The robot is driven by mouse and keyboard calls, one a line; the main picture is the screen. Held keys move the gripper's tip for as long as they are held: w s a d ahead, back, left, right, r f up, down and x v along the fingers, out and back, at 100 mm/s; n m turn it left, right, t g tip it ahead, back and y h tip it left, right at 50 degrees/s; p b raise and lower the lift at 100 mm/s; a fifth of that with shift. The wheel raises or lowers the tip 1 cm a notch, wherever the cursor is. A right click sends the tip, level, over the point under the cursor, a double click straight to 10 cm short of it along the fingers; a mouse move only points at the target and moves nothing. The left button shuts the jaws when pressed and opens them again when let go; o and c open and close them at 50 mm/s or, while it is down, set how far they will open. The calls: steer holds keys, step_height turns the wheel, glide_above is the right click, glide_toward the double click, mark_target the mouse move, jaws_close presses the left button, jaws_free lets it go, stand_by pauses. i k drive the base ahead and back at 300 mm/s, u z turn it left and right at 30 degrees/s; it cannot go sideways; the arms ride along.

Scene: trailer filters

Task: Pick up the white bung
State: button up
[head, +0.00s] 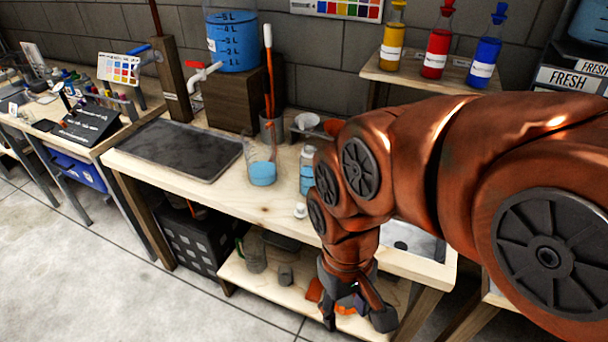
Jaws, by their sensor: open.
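A small white piece that looks like the white bung (300,211) sits on the wooden bench top (215,198) near its front edge. It is left of my arm and in front of a blue-labelled bottle (307,170). My gripper (356,318) points downward, lower right of the bung and apart from it. Its fingers are open and I see nothing held between them. In the picture it overlaps the lower shelf; its exact height is hard to tell. My arm hides the bench's right part.
A beaker of blue liquid (262,172) stands behind and left of the bung. A dark tray (180,149) lies on the bench's left. A blue tank (232,40) with a tap stands behind. The lower shelf (262,291) holds jars.

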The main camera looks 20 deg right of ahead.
mark_target(300, 212)
steer(key=z, duration=1.8)
steer(key=k, duration=1.25)
steer(key=u, duration=1.6)
steer(key=i, duration=0.5)
steer(key=z, duration=0.05)
